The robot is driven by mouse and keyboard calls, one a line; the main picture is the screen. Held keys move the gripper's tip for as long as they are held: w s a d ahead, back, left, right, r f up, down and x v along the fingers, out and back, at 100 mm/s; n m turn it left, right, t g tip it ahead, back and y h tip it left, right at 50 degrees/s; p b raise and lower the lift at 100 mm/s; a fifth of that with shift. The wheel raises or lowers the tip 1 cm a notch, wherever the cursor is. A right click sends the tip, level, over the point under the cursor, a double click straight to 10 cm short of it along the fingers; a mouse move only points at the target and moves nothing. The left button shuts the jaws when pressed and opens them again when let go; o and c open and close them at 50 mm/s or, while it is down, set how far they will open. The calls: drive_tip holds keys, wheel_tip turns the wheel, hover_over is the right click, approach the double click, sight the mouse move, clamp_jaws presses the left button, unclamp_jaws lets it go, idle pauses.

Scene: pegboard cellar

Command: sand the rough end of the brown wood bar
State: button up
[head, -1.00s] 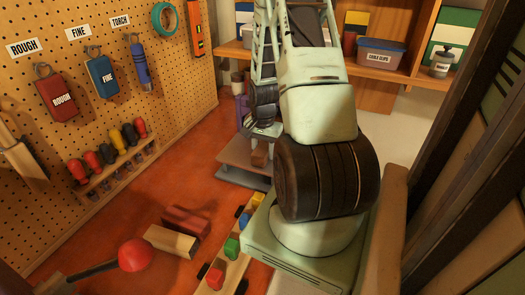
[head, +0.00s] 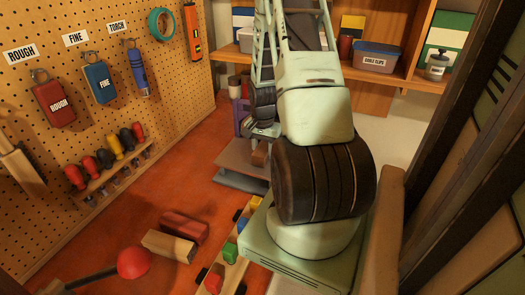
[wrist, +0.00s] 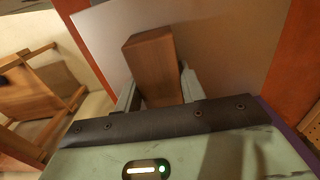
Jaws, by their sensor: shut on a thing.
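The brown wood bar (wrist: 155,65) stands out between the two fingers of my gripper (wrist: 160,90) in the wrist view. My gripper is shut on it, and a grey plate (wrist: 225,40) shows behind it. I cannot tell which end is rough. A red block marked ROUGH (head: 53,105) and a blue block marked FINE (head: 100,84) hang on the pegboard at the left.
A blue torch (head: 138,72) and teal tape (head: 161,22) also hang on the pegboard (head: 180,80). Several screwdrivers (head: 105,158) sit in a rack below. A red block (head: 185,228), a pale block (head: 168,246) and a red knob (head: 133,263) are in front. Shelves (head: 400,75) stand behind.

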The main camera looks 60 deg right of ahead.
sight(260, 155)
drive_tip(key=shift+s+d+r, duration=0.1)
drive_tip(key=shift+s+d, duration=0.05)
drive_tip(key=shift+s, duration=0.45)
idle(0.5)
drive_tip(key=shift+w, duration=0.45)
idle(0.5)
drive_tip(key=shift+s+a, duration=0.2)
drive_tip(key=shift+a, duration=1.85)
wheel_tip(260, 155, up, 9)
drive_tip(key=p, duration=0.7)
